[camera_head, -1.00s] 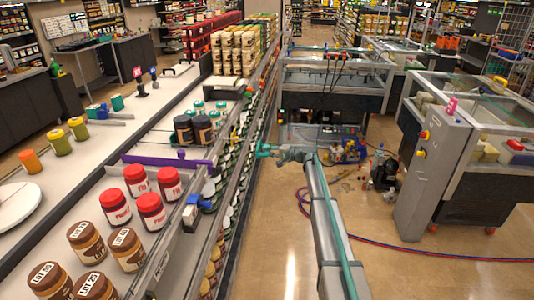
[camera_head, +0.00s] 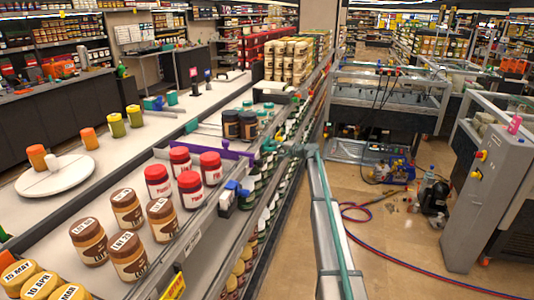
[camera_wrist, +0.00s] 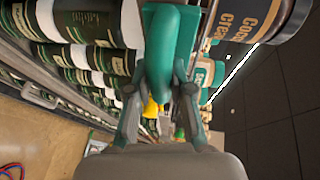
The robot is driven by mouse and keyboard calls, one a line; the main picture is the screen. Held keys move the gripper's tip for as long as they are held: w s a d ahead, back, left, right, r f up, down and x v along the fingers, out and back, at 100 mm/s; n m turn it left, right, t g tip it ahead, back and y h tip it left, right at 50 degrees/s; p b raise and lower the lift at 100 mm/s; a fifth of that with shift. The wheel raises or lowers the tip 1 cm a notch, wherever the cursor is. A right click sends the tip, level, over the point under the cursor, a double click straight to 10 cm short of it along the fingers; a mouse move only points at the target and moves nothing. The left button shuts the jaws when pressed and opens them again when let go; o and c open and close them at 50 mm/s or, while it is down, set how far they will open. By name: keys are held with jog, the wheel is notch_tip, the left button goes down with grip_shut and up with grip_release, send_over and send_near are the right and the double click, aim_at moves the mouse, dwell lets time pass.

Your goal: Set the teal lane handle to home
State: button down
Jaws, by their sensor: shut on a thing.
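The teal lane handle (camera_wrist: 165,65) stands upright in the middle of the wrist view. My gripper (camera_wrist: 160,98) has a finger on each side of its lower part and is shut on it. In the head view my gripper (camera_head: 283,148) is at the shelf's front edge, just right of the purple divider's end. A teal part (camera_head: 268,145) shows at its tip there, partly covered by the gripper. Which lane position the handle stands in cannot be read.
Close by are the purple divider (camera_head: 225,149), a blue handle (camera_head: 232,187), red-lidded jars (camera_head: 190,188) and dark jars (camera_head: 231,124). In the wrist view a brown jar (camera_wrist: 270,15) and dark-labelled jars (camera_wrist: 75,25) flank the handle. The floor (camera_head: 300,240) is open beside the shelf.

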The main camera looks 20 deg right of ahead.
jog(key=shift+w+a+r, duration=0.1)
jog(key=shift+w, duration=0.05)
jog(key=c, duration=1)
grip_release()
jog(key=shift+a, duration=0.15)
jog(key=v, duration=1.2)
